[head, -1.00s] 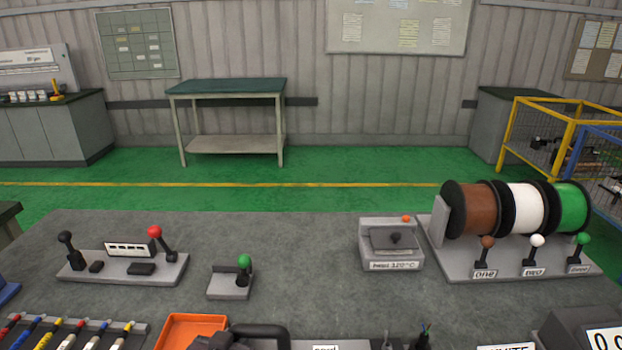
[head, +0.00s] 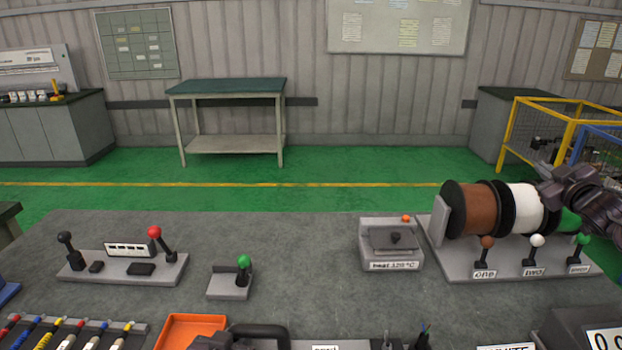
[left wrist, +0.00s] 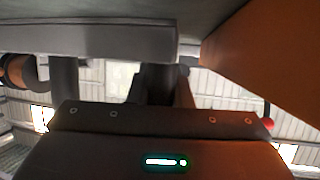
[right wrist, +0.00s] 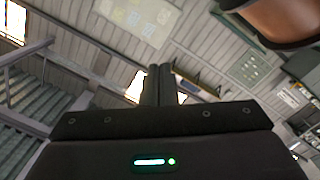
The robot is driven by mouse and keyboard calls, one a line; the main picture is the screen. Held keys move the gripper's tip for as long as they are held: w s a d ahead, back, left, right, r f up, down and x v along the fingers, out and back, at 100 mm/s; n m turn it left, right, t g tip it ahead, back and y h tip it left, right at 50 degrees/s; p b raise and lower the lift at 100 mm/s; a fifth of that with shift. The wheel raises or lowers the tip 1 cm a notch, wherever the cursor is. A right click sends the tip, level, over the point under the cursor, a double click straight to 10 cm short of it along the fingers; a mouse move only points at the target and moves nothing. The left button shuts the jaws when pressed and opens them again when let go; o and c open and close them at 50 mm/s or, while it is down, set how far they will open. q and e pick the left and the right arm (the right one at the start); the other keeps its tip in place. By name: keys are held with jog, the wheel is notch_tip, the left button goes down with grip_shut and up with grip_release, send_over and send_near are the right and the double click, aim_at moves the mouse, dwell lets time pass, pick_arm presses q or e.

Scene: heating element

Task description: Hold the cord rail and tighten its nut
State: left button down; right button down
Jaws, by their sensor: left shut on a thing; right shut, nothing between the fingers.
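My left gripper (left wrist: 160,88) shows in the left wrist view, shut, with its dark fingers reaching up to a grey bar (left wrist: 90,43). The bar may be the cord rail; the exact grip point is hidden. My right gripper (right wrist: 160,85) shows in the right wrist view, shut and empty, with nothing at its fingertips. In the head view my right arm is over the green spool at the right, well above the table. The nut cannot be made out in any view.
On the table (head: 310,290) stand a spool rack (head: 440,268) with brown, white and green spools, a heater box (head: 392,245), a green-knobbed lever (head: 244,264), a two-lever panel (head: 125,267) and an orange tray (head: 190,330). The table's middle is clear.

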jog(key=a+n+g+y, duration=0.3)
jog(key=a+n+y, duration=0.4)
jog(key=a, duration=1.2)
jog(key=a+n+g+y, duration=0.35)
jog(key=a+n, duration=0.55)
jog(key=a, duration=1)
jog(key=s+a+f+n+g+y, duration=0.1)
jog(key=s+a+n+g, duration=0.15)
jog(key=a, duration=0.35)
jog(key=s+a+f+n+g+y, duration=0.1)
jog(key=s+a+n+g, duration=0.1)
jog(key=a+n, duration=0.25)
jog(key=s+a+f+n+g+h, duration=0.1)
jog(key=s+a+f+n+g, duration=0.1)
jog(key=s+a+f+n, duration=0.25)
jog(key=n+g+h, duration=0.5)
jog(key=n+h, duration=0.3)
jog(key=h, duration=0.3)
send_near(388, 344)
jog(key=w+a, duration=0.2)
jog(key=a, duration=0.1)
jog(key=shift+y, duration=0.25)
jog(key=shift+f, duration=3.2)
